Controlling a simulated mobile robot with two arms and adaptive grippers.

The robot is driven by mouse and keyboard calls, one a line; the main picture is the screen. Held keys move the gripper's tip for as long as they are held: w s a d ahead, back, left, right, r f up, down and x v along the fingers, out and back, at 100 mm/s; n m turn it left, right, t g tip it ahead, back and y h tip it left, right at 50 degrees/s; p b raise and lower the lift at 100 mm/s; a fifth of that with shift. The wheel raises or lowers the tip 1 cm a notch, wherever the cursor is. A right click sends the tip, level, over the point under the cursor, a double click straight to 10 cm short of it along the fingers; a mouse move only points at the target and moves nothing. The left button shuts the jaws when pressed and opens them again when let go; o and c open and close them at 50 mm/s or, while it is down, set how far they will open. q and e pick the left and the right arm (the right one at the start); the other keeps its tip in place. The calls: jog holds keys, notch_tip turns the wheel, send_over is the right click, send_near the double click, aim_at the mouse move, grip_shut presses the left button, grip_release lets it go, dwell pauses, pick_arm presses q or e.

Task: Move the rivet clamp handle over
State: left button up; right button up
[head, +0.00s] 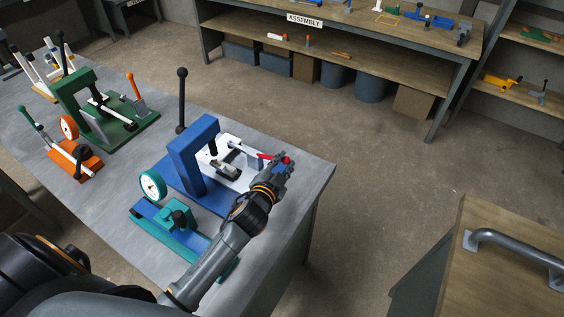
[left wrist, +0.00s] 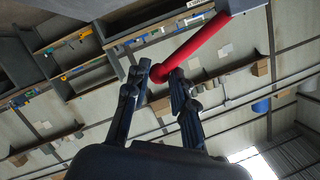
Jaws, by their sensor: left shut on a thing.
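The rivet clamp handle is a red lever (head: 267,156) with a round red knob, on a white toggle clamp (head: 228,152) beside the blue press frame (head: 197,149). My left gripper (head: 283,164) is at the outer end of the lever, shut on its knob. In the left wrist view the red handle (left wrist: 200,45) runs up and right from between the fingertips (left wrist: 160,78) to a pale clamp part (left wrist: 243,5). The lever lies low, slanting slightly down toward the gripper. The fingers partly hide the knob in the head view. My right gripper is not in view.
A teal dial gauge fixture (head: 168,218) stands left of my left forearm. A black upright lever (head: 182,98), a green press (head: 95,110) and an orange gauge fixture (head: 72,150) stand farther left. The grey table's right edge (head: 325,172) is near the gripper.

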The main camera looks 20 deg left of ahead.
pick_arm(q)
jog(key=shift+f, duration=0.15)
jog(key=shift+s+d+f+b, duration=0.1)
jog(key=shift+d+f+b, duration=0.05)
jog(key=shift+f+b, duration=0.3)
jog(key=o, duration=1)
jog(key=shift+c, duration=0.2)
